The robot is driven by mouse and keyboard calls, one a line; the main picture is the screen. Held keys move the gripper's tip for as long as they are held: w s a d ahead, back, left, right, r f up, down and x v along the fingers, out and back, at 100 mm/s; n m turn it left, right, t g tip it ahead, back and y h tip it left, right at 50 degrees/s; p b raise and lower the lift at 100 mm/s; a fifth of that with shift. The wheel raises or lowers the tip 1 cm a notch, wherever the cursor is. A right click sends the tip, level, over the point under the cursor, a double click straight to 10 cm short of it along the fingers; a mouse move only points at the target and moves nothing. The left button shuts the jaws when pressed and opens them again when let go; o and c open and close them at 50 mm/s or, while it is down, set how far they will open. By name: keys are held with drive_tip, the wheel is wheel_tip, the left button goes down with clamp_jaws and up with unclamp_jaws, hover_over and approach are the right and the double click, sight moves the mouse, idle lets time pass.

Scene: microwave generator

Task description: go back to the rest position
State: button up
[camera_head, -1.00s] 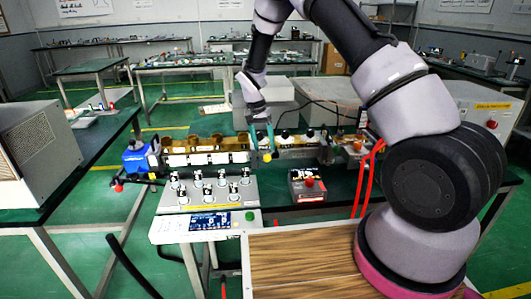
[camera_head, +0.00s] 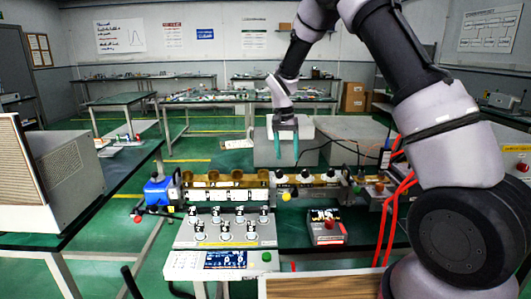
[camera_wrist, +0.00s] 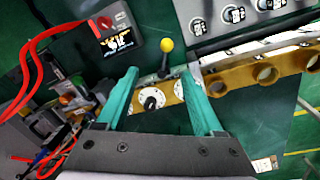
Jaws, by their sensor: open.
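My gripper (camera_head: 286,158) has two teal fingers that point down, spread apart with nothing between them. It hangs above the brass waveguide bench, clear of it. A lever with a yellow knob (camera_head: 286,196) stands on the bench below the fingertips.
A control panel with several knobs (camera_head: 228,233) lies in front of the bench. Red cables (camera_head: 391,220) run near my arm. A beige cabinet (camera_head: 70,170) stands at left. Air above the bench is free.

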drive_tip(key=s+d+r+t+y, duration=0.1)
drive_tip(key=s+d+r+t, duration=0.1)
drive_tip(key=s+d+r, duration=0.6)
drive_tip(key=s+d+r+t+y, duration=0.15)
drive_tip(key=s+r, duration=0.25)
drive_tip(key=r, duration=0.8)
drive_tip(key=s+d+r+t, duration=0.2)
drive_tip(key=s, duration=0.7)
drive_tip(key=s+d+r+n+t, duration=0.1)
drive_tip(key=s+d+r+t, duration=0.1)
drive_tip(key=s, duration=0.6)
drive_tip(key=shift+s+d+r+y, duration=0.35)
drive_tip(key=shift+d+r, duration=0.1)
drive_tip(key=shift+r, duration=0.3)
